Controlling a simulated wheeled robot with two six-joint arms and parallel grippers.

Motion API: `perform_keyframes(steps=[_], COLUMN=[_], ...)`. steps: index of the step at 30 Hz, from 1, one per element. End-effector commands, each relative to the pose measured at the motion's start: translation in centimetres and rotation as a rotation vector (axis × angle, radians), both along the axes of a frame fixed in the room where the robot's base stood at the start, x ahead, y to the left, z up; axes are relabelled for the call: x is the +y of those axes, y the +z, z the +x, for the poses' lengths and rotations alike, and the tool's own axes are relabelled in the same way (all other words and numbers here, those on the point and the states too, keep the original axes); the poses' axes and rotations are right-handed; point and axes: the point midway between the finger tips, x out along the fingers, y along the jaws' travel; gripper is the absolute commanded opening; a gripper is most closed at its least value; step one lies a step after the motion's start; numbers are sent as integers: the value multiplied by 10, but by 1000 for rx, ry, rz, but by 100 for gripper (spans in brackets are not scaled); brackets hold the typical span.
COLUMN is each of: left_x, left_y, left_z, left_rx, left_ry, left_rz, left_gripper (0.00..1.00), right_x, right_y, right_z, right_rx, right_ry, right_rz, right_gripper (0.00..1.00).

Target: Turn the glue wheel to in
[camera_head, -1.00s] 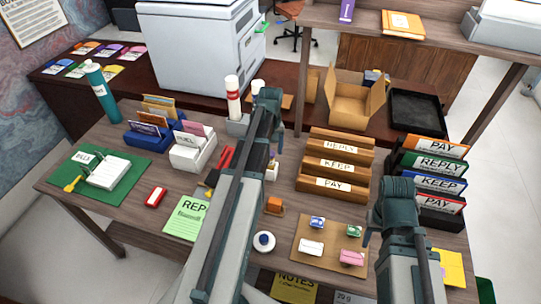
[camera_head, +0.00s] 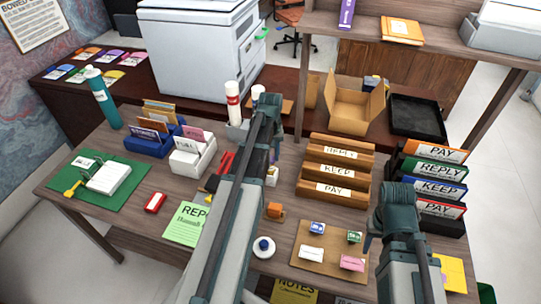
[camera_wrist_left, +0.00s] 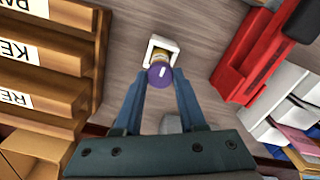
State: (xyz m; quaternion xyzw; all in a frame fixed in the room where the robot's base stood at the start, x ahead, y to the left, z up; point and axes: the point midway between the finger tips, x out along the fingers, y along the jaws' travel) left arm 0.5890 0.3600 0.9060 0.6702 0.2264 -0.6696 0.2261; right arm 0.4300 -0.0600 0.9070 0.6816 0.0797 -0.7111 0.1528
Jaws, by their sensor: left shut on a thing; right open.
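My left gripper (camera_wrist_left: 162,84) is shut on the purple wheel, one finger on each side. In the head view my left gripper (camera_head: 275,150) points down past the glue, and only part of the white holder (camera_head: 271,179) shows beside my arm. My right gripper (camera_head: 369,243) is open and empty, right of the cork board. No in or out lettering is readable.
A wooden sorter (camera_head: 335,170) stands right of the glue. A red stapler-like tool (camera_wrist_left: 255,50) lies close on the other side. A cork board (camera_head: 318,262) with small stamps and an orange block (camera_head: 275,210) are nearer the front. White glue bottles (camera_head: 233,103) stand behind.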

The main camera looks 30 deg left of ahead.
Motion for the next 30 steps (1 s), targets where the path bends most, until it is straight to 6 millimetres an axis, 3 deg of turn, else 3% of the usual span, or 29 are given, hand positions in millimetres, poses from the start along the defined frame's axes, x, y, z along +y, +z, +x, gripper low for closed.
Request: perform_keyframes(steps=[10,11,16,30], left_x=[0,0,0,0], left_y=[0,0,0,6], left_z=[0,0,0,0], left_rx=[1,1,1,1], left_ry=[-40,-40,-39,-39], left_rz=[-1,-1,-1,-1], left_gripper=[0,42,72,72], right_x=[0,0,0,0], right_y=[0,0,0,6], right_z=[0,0,0,0], right_rx=[0,0,0,0], right_ry=[0,0,0,0], right_rz=[0,0,0,0], right_gripper=[50,50,50,50])
